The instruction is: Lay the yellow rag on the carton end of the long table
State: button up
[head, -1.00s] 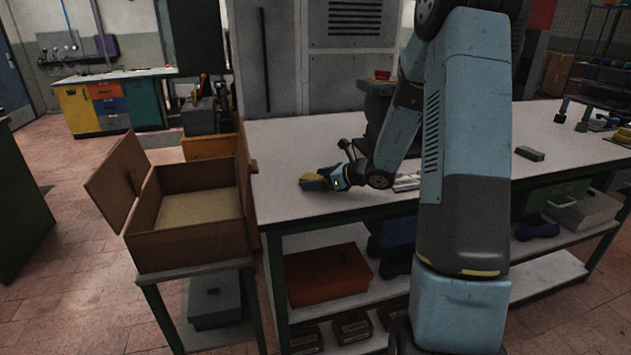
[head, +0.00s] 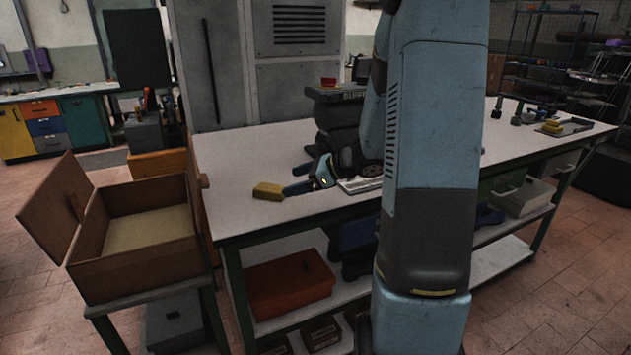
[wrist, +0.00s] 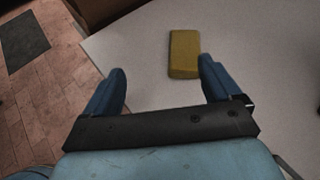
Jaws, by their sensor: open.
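The yellow rag (head: 268,191), a small folded block, lies flat on the white top of the long table (head: 240,150), near its left end and front edge. My gripper (head: 294,180) is open just to the right of the rag, low over the table, with a small gap between them. Nothing is between the fingers.
An open brown box (head: 145,250) with a raised flap stands on a stand beside the table's left end. Yellow pieces (head: 553,127) lie at the far right.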

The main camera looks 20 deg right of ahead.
jog(key=s+a+r+n+g+h, duration=0.2)
jog(key=s+a+r+n+g, duration=0.15)
jog(key=s+n, duration=0.35)
jog(key=s+a+r+n+g+h, duration=0.1)
jog(key=s+a+r+n+g, duration=0.1)
jog(key=s+a+r+n, duration=0.35)
jog(key=s+d+r+n+t+h, duration=0.1)
jog(key=s+d+r+n+h, duration=0.1)
jog(key=s+n, duration=0.4)
jog(key=s+d+r+n+t+h, duration=0.1)
jog(key=s+r+n+t+h, duration=0.1)
jog(key=s+n, duration=0.4)
jog(key=shift+s+d+r+h, duration=0.35)
jog(key=shift+s+r+h, duration=0.3)
jog(key=shift+s+h, duration=0.75)
